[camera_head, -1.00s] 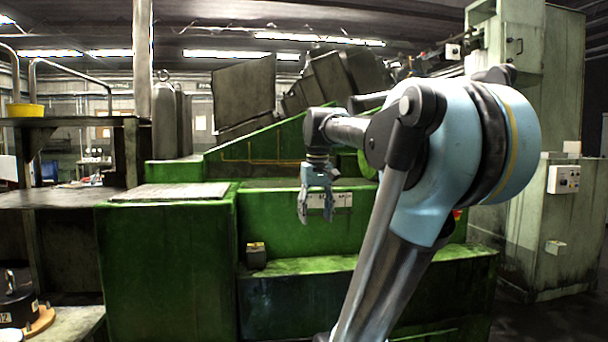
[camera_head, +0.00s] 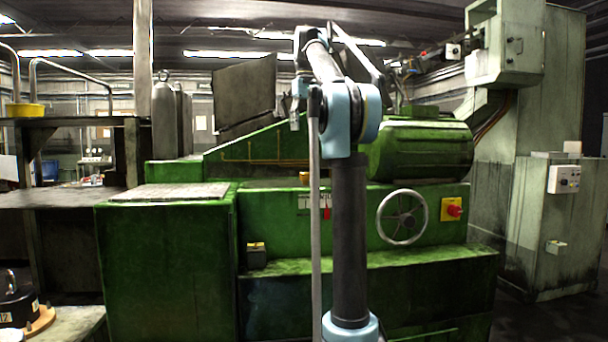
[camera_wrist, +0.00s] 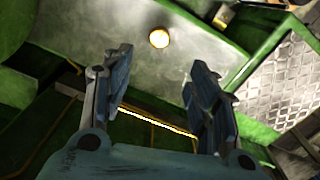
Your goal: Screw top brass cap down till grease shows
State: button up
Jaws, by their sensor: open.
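A small round brass cap (camera_wrist: 159,38) shows in the wrist view on a grey-green surface, beyond and between my fingertips. In the head view a small brass-coloured piece (camera_head: 304,178), likely the same cap, stands on the green machine just left of my arm, partly hidden by it. My gripper (camera_wrist: 158,62) is open and empty, its two fingers well apart on either side of the cap in the picture, without touching it. In the head view my gripper (camera_head: 295,118) hangs above the machine, higher than the brass piece. No grease can be made out.
The green machine (camera_head: 165,260) fills the middle, with a handwheel (camera_head: 403,217), a red knob on a yellow plate (camera_head: 452,209) and a green motor-like cylinder (camera_head: 420,150) at right. A tilted dark panel (camera_head: 244,95) rises behind. A treadplate (camera_wrist: 275,85) lies right in the wrist view.

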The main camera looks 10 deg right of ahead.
aim_at(305, 176)
jog(key=f, duration=1.7)
jog(key=shift+w, duration=0.2)
jog(key=c, duration=1.1)
